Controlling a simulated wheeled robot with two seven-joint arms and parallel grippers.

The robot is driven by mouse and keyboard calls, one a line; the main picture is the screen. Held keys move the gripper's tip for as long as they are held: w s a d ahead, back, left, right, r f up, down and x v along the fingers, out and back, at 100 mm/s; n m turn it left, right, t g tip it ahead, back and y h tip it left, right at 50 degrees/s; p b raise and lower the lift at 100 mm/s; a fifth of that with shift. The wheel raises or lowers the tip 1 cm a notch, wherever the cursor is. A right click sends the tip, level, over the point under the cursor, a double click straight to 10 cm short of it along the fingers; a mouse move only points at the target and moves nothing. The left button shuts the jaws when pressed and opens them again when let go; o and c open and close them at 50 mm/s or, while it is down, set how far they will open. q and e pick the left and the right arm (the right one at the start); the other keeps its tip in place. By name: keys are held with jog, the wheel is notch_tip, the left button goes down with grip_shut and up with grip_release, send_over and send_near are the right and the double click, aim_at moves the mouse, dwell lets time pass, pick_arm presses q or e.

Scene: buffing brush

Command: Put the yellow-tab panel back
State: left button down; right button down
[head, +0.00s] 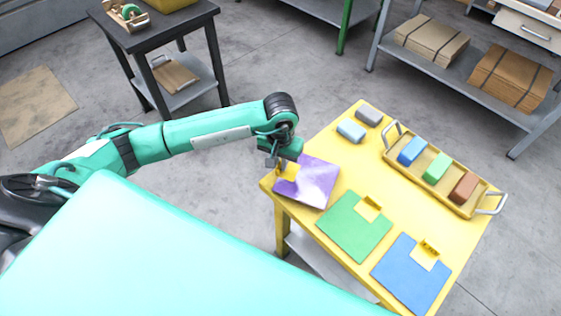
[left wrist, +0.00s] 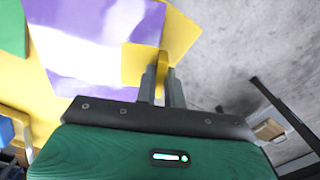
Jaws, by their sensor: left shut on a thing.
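The purple panel (head: 318,178) has a yellow tab (head: 289,170) and is at the left corner of the yellow table (head: 308,145). My left gripper (head: 282,166) is shut on that tab. In the left wrist view the fingers (left wrist: 163,82) pinch the raised part of the yellow tab (left wrist: 145,62), with the purple panel (left wrist: 85,40) beyond. I cannot tell whether the panel rests on the table or is just above it. A green panel (head: 350,228) and a blue panel (head: 408,280), each with a yellow tab, lie on the table. My right gripper is not in view.
A yellow tray (head: 405,168) with metal handles holds a blue, a green and a brown block. A light blue block (head: 351,131) and a grey block (head: 368,115) lie near the back corner. A dark side table (head: 160,40) stands behind my left arm.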

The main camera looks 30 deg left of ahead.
pick_arm(q)
jog(key=shift+f, duration=0.4)
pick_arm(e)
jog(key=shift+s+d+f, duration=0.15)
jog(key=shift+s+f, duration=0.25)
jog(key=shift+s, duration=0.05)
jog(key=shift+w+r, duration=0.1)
pick_arm(q)
jog(key=shift+f, duration=0.15)
jog(key=shift+b, duration=0.3)
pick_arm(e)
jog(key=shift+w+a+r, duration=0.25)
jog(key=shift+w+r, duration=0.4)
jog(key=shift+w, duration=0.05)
pick_arm(q)
jog(key=shift+f, duration=0.2)
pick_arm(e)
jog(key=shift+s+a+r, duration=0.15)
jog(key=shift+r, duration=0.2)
pick_arm(q)
jog(key=shift+f+b, duration=0.2)
jog(key=shift+b, duration=0.3)
jog(key=c, duration=1.5)
grip_release()
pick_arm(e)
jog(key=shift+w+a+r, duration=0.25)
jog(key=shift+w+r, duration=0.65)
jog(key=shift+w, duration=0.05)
